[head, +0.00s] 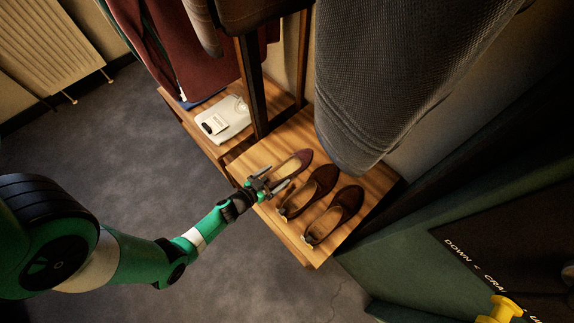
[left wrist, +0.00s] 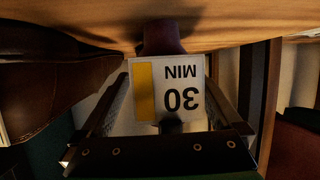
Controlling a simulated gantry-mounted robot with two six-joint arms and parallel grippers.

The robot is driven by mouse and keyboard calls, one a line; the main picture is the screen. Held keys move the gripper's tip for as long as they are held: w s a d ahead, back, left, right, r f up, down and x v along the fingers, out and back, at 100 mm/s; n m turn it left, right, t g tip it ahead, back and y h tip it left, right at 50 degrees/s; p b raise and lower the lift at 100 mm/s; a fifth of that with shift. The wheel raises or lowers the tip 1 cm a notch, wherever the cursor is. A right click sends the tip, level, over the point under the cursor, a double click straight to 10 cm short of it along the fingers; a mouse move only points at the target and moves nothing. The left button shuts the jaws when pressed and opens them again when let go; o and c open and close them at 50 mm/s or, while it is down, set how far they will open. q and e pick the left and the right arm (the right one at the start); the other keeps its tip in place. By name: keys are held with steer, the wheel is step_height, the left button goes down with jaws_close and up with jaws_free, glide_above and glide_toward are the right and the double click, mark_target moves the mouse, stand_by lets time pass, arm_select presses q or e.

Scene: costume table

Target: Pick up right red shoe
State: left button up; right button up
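Three dark red-brown shoes stand in a row on a wooden shelf (head: 356,219) in the head view: one at the left (head: 303,158), one in the middle (head: 322,180) and one at the right (head: 347,201). My left gripper (head: 277,178) is at the heel end of the left shoe. Its fingers are spread, one on each side of the heel. In the left wrist view a white and yellow tag reading "30 MIN" (left wrist: 178,88), upside down, shows between the fingers and hides much of the shoe behind it. Contact cannot be told. My right gripper is out of view.
A neighbouring shoe (left wrist: 60,95) is close at the left of the left wrist view. A dark post (head: 252,85) and a hanging grey garment (head: 385,75) rise near the shoes. A white item (head: 228,118) lies on the shelf to the left. Floor (head: 130,170) is clear.

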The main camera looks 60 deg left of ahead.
arm_select(q)
steer(key=shift+s+d, duration=0.1)
steer(key=shift+s, duration=0.05)
steer(key=shift+c, duration=1.2)
steer(key=shift+w, duration=0.35)
steer(key=c, duration=0.7)
steer(key=shift+s+r, duration=0.1)
jaws_close()
steer(key=shift+r, duration=0.1)
